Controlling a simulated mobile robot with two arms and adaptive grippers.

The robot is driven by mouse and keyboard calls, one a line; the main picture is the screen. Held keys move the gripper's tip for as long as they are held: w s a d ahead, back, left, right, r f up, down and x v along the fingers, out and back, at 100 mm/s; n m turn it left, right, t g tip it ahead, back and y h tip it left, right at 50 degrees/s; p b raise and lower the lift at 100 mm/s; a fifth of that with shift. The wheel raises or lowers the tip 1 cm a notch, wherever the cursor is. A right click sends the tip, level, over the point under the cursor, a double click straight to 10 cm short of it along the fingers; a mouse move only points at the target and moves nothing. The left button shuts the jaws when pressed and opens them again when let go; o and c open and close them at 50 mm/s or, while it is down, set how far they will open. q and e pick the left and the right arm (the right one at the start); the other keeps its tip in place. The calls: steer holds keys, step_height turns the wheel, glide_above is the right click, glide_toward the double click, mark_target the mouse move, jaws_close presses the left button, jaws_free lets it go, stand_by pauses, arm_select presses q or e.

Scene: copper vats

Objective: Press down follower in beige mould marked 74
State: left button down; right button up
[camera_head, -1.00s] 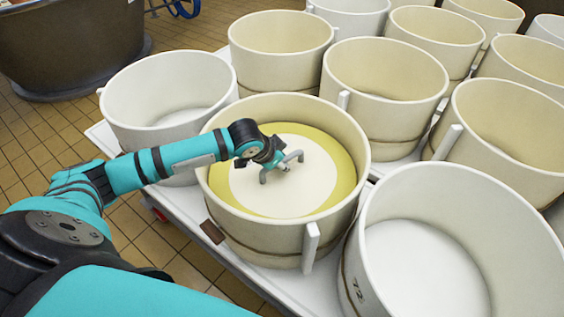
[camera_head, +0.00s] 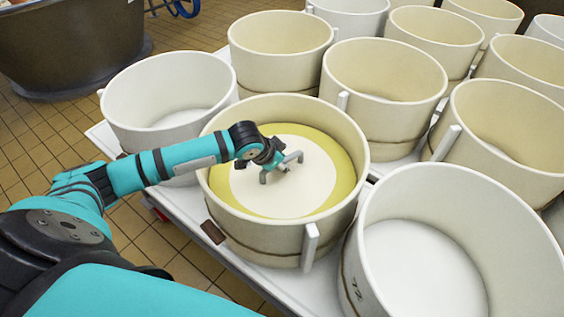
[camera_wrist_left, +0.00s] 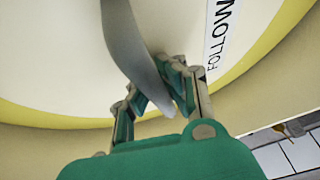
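The follower (camera_head: 305,192) is a round cream disc with a grey handle (camera_head: 296,157). It lies inside a beige mould (camera_head: 240,222), with a yellow ring (camera_head: 342,168) showing around it. No number is readable on this mould. My left gripper (camera_head: 275,165) is down inside the mould at the handle. In the left wrist view the grey handle (camera_wrist_left: 132,45) runs between the gripper's fingers (camera_wrist_left: 160,98), which are closed on it, and part of the word FOLLOWER shows on a label (camera_wrist_left: 219,38). My right gripper is not in view.
A whitish mould (camera_head: 455,200) stands close at front right, with a partly readable number. Another whitish mould (camera_head: 120,95) stands at left. Several beige moulds crowd behind, including one (camera_head: 385,62) at back right. A dark vat (camera_head: 70,45) stands at back left on tiled floor.

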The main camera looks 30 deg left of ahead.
arm_select(q)
steer(key=shift+f+p, duration=0.1)
steer(key=shift+p, duration=0.75)
stand_by(1.6)
steer(key=shift+s+d+f+p, duration=0.1)
steer(key=shift+s+f+p, duration=0.2)
steer(key=shift+p, duration=0.2)
stand_by(0.8)
steer(key=shift+f, duration=0.2)
stand_by(1.0)
steer(key=shift+r+p, duration=0.15)
steer(key=shift+p, duration=0.45)
stand_by(0.4)
steer(key=c, duration=1.4)
jaws_free()
steer(key=shift+o, duration=0.2)
steer(key=shift+r, duration=0.1)
steer(key=shift+w+r, duration=0.1)
